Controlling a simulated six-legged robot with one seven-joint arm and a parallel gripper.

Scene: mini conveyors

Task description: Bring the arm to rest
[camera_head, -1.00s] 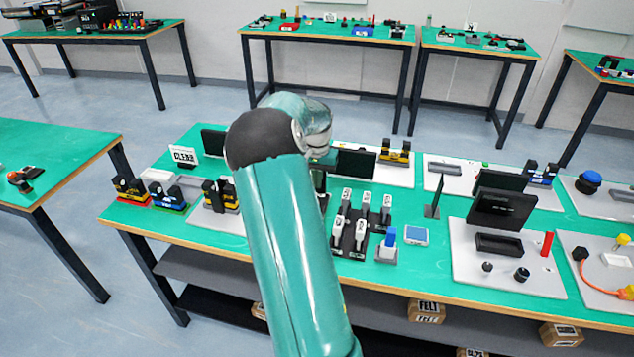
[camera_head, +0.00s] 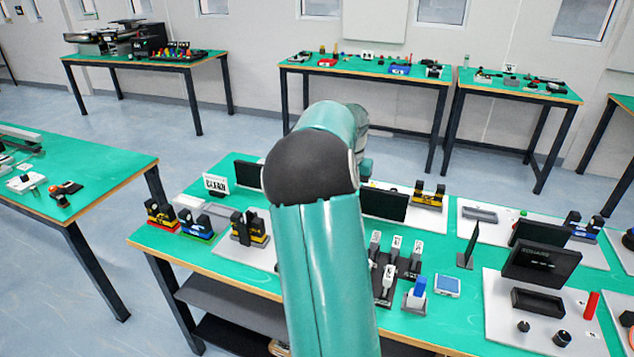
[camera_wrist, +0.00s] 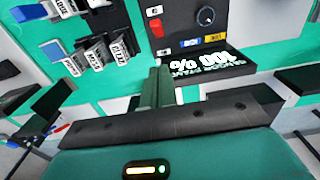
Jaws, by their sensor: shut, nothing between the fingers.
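My teal arm rises from the bottom of the head view, with its black elbow joint above the near table (camera_head: 234,270). My gripper is hidden behind the arm there. In the wrist view my gripper (camera_wrist: 155,88) shows its narrow fingers together, with nothing between them. Beyond the fingertips is a dark panel (camera_wrist: 181,22) with a knob, a red switch and a display reading "100 %". The fingers overlap the panel's lower left edge in the picture; I cannot tell whether they touch it.
The near table holds dark screens (camera_head: 541,265), a rack of labelled switches (camera_head: 389,285), a blue-topped block (camera_head: 419,288) and yellow-black devices (camera_head: 248,228). Another green table (camera_head: 95,160) stands at left, and more (camera_head: 372,68) stand along the back wall. Floor is open between them.

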